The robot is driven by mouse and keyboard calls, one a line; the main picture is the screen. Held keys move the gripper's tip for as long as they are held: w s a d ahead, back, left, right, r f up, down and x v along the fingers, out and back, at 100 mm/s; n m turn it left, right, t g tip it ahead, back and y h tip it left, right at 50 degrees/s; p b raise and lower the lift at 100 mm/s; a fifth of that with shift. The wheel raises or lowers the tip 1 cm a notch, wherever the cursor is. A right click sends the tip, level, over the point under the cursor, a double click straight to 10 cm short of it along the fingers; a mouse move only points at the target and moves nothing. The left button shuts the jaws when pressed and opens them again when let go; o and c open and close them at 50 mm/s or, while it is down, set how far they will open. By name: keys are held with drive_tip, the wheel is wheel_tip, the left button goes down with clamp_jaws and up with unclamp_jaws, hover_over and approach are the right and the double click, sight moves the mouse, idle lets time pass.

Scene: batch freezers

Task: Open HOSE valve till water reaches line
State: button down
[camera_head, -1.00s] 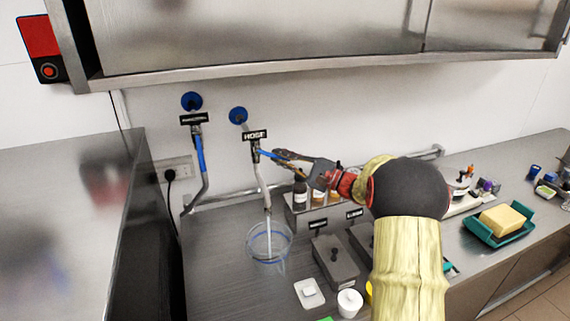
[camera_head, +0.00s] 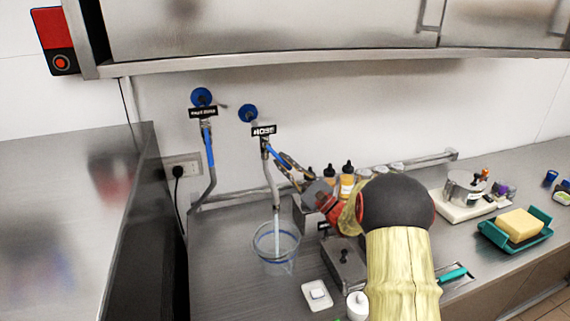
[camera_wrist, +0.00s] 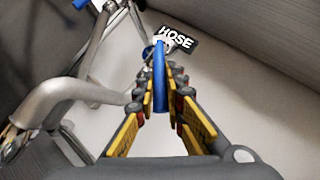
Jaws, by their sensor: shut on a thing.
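The HOSE label (camera_head: 264,131) is on the wall pipe, and it also shows in the wrist view (camera_wrist: 177,38). Below it is the valve's blue lever (camera_head: 277,157), tilted down to the right in the head view. My gripper (camera_head: 287,166) is shut on this lever, which runs between the fingers (camera_wrist: 159,85) in the wrist view. The hose (camera_head: 270,185) hangs down to a clear container (camera_head: 276,240) with a blue line around it. A pale stream runs from the hose end into it. The exact water level is hard to tell.
A second labelled valve with a blue lever (camera_head: 209,145) hangs to the left. Several bottles (camera_head: 347,178) stand in a rack behind my arm. A lidded metal bin (camera_head: 344,262) and white dish (camera_head: 317,294) sit right of the container. A cabinet overhangs above.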

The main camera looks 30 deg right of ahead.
drive_tip(key=shift+a+f, duration=0.1)
drive_tip(key=shift+f, duration=0.15)
drive_tip(key=c, duration=1.8)
unclamp_jaws()
drive_tip(key=shift+r, duration=0.15)
drive_tip(key=shift+c, duration=0.2)
drive_tip(key=v, duration=1.2)
